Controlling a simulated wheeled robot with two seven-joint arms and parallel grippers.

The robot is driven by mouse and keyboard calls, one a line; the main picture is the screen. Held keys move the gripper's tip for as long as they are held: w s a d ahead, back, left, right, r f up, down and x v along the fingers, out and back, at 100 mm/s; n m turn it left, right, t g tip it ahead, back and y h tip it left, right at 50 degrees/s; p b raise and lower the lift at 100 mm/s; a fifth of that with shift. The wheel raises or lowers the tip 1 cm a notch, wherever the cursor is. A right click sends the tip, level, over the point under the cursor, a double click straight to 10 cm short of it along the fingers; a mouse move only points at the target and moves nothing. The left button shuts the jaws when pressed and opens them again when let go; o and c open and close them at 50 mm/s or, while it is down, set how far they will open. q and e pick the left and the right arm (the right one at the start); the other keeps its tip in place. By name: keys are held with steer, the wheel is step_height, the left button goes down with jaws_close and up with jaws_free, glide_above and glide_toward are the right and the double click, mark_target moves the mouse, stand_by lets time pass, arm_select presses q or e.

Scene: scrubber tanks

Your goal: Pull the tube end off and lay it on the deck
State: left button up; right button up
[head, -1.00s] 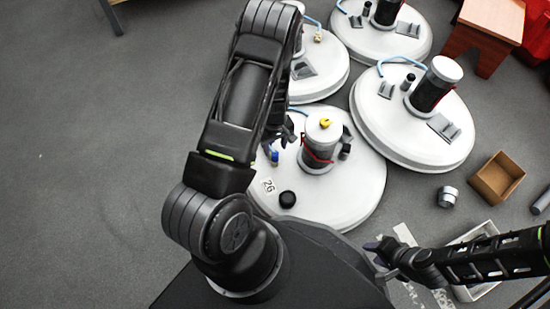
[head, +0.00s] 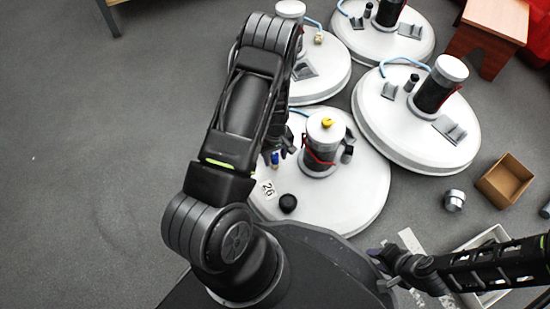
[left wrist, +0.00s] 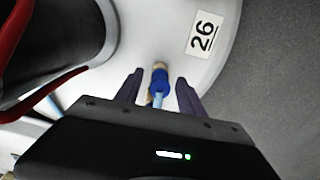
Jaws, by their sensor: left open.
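The blue tube end (left wrist: 158,84) sits on a tan stub on the white deck (left wrist: 172,22) beside the label 26. A light blue tube runs from it toward my gripper body. In the head view the blue tube end (head: 275,158) shows small at the left of the nearest tank's deck (head: 345,200). My left gripper (left wrist: 160,92) is open, with one finger on each side of the tube end and visible gaps to both. In the head view my left arm partly hides this gripper (head: 283,148). My right gripper (head: 380,267) is low at the right, away from the tank; its jaw opening is unclear.
A black knob (head: 288,203) sits near the front rim. Other tanks (head: 415,130) stand behind. A cardboard box (head: 505,181) and a metal part (head: 453,200) lie right. The deck's front right is clear.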

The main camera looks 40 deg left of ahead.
mark_target(275, 155)
arm_select(q)
steer(key=shift+c, duration=0.4)
stand_by(0.4)
jaws_close()
steer(key=shift+r, duration=0.1)
stand_by(1.3)
steer(key=shift+r+p, duration=2.55)
steer(key=shift+r, duration=0.4)
